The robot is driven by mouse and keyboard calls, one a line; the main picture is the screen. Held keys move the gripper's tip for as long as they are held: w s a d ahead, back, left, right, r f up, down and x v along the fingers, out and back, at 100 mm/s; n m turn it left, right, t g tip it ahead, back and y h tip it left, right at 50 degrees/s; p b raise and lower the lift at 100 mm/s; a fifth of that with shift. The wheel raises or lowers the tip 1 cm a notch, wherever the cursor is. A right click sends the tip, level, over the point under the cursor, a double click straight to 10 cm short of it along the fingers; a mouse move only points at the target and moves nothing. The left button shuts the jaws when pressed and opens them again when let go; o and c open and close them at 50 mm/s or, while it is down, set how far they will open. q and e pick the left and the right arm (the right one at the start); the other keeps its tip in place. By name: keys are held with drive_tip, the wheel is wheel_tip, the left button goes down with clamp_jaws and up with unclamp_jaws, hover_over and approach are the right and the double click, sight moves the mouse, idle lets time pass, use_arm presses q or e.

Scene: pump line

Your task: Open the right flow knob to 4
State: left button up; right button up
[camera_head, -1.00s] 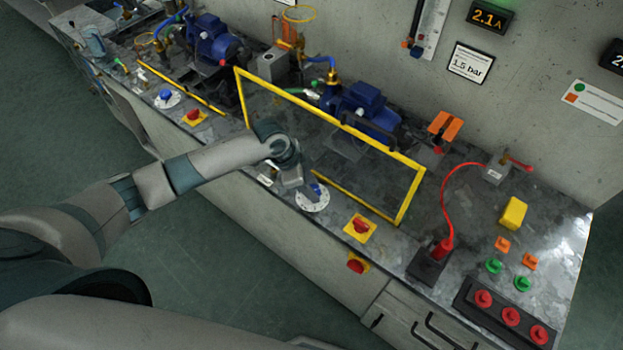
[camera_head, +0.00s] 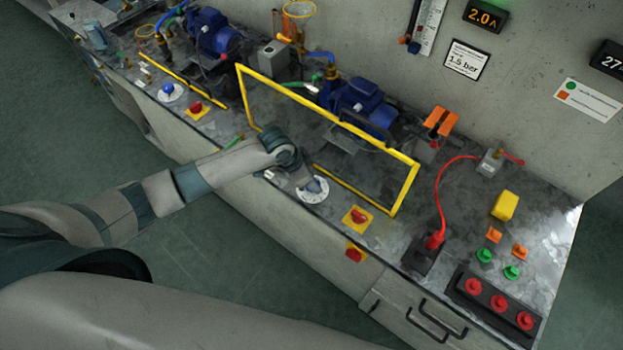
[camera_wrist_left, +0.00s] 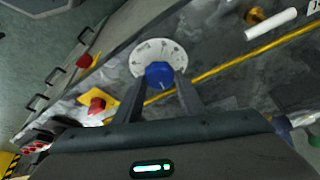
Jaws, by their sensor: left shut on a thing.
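The right flow knob (camera_wrist_left: 158,74) is blue and sits on a white round dial (camera_wrist_left: 145,52) in the left wrist view. In the head view its dial (camera_head: 313,196) lies at the bench's front edge, with the knob mostly covered by my gripper. My left gripper (camera_wrist_left: 158,84) is shut on the blue knob, one finger on each side. It also shows in the head view (camera_head: 316,187). The dial's numbers are too small to read. The left flow knob (camera_head: 168,89) is blue on its own white dial, further left. My right gripper is not in view.
A yellow-framed guard (camera_head: 385,152) stands behind the dial, in front of a blue pump (camera_head: 362,98). A red switch on a yellow plate (camera_head: 357,220) lies to the right. A wall display (camera_head: 484,16) reads 2.0 A; a sign (camera_head: 467,60) reads 1.5 bar.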

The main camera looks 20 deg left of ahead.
use_arm(q)
drive_tip(key=o, duration=1)
drive_tip(key=shift+o, duration=0.2)
drive_tip(key=b+v, duration=0.4)
drive_tip(key=v, duration=1.3)
drive_tip(key=shift+r+b, duration=0.2)
drive_tip(key=shift+b, duration=0.1)
drive_tip(key=shift+s+a+f, duration=0.1)
drive_tip(key=shift+s, duration=0.05)
